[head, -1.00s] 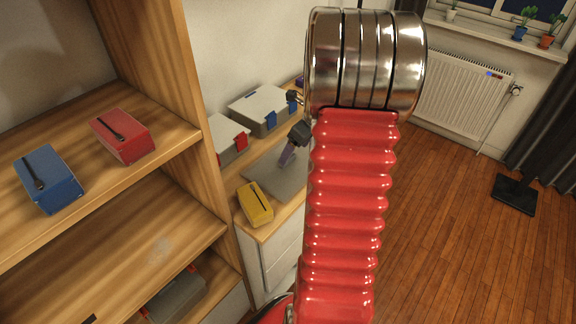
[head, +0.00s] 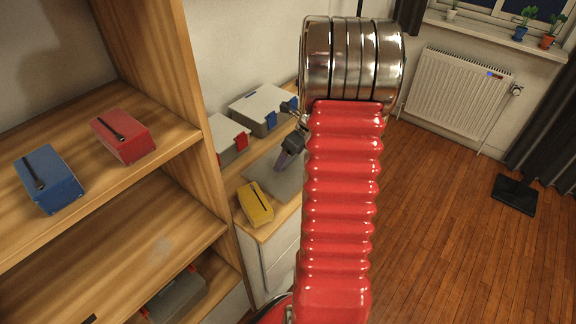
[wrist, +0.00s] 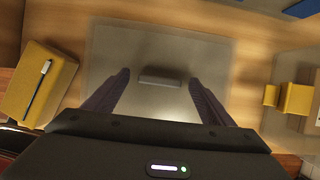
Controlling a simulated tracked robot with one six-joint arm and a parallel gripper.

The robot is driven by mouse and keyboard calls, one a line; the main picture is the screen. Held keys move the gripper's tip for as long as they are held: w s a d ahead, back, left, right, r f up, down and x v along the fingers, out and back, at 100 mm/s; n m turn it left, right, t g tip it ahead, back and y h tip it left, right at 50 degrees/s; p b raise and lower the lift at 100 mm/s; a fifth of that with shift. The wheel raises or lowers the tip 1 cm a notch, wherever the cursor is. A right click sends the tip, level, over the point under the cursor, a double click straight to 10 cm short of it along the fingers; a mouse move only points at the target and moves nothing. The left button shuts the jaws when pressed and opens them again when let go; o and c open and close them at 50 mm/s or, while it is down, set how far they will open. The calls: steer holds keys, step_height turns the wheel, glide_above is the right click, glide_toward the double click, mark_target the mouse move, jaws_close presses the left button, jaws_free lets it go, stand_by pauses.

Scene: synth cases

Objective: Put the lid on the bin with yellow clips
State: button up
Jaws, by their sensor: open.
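The lid is a flat grey plate (head: 262,178) lying on the counter. In the wrist view the lid (wrist: 160,45) has a short raised grey handle (wrist: 160,77) at its middle. My gripper (wrist: 158,80) is open, with one finger on each side of the handle; whether they touch anything I cannot tell. It also shows partly in the head view (head: 284,160), over the lid. The bin with yellow clips (wrist: 308,65) is cut off at the right edge of the wrist view, its yellow clips (wrist: 297,99) facing the lid. My arm hides it in the head view.
A yellow box (head: 255,204) with a dark handle lies at the counter's near end. Bins with red clips (head: 226,136) and blue clips (head: 258,107) stand along the wall. A wooden shelf (head: 170,125) at left holds red (head: 124,140) and blue (head: 50,180) boxes.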

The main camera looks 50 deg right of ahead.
mark_target(291, 165)
steer(key=shift+c, duration=0.7)
steer(key=c, duration=1.1)
step_height(291, 165, up, 10)
steer(key=shift+s, duration=0.15)
